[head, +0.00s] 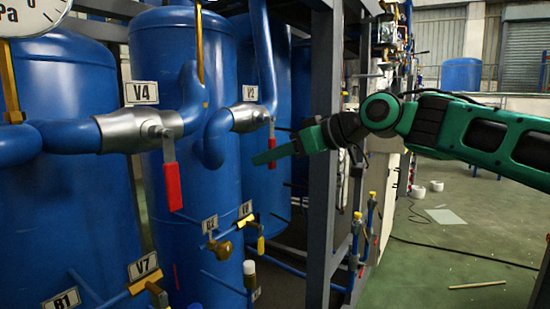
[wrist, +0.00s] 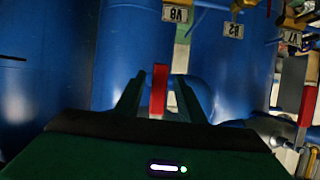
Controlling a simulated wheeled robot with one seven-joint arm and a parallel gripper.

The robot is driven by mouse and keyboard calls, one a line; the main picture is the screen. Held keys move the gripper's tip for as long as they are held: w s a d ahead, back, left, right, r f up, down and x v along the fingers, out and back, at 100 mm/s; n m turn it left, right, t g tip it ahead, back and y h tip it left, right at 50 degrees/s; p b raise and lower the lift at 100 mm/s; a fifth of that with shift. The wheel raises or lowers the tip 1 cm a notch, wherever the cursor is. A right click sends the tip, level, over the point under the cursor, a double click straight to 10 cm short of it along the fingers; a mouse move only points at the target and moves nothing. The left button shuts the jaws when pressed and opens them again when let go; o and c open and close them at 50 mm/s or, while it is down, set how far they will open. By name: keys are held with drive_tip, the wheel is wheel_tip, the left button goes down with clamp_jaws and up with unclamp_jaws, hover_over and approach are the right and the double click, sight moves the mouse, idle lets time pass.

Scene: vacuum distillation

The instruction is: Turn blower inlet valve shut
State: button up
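The valve labelled V2 (head: 243,119) has a silver body on a blue pipe, with a red lever (head: 271,132) hanging down. No label reads blower inlet, so I cannot confirm the name from the pictures. My gripper (head: 264,157) is at the lower end of this lever, reaching in from the right. In the wrist view my gripper (wrist: 159,95) is open, with the red lever (wrist: 159,88) upright between the two fingers and a gap on each side. Whether the lever is fully within the fingers' depth is hard to tell.
The valve labelled V4 (head: 140,132), with its own red lever (head: 172,187) hanging down, is to the left. Blue tanks (head: 185,70) stand behind. A grey frame post (head: 322,190) stands just beside my arm. Smaller yellow-handled valves (head: 222,248) sit lower down.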

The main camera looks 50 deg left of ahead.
drive_tip(key=shift+w+d+r, duration=0.1)
drive_tip(key=shift+d, duration=0.1)
drive_tip(key=v, duration=1)
drive_tip(key=shift+d, duration=0.25)
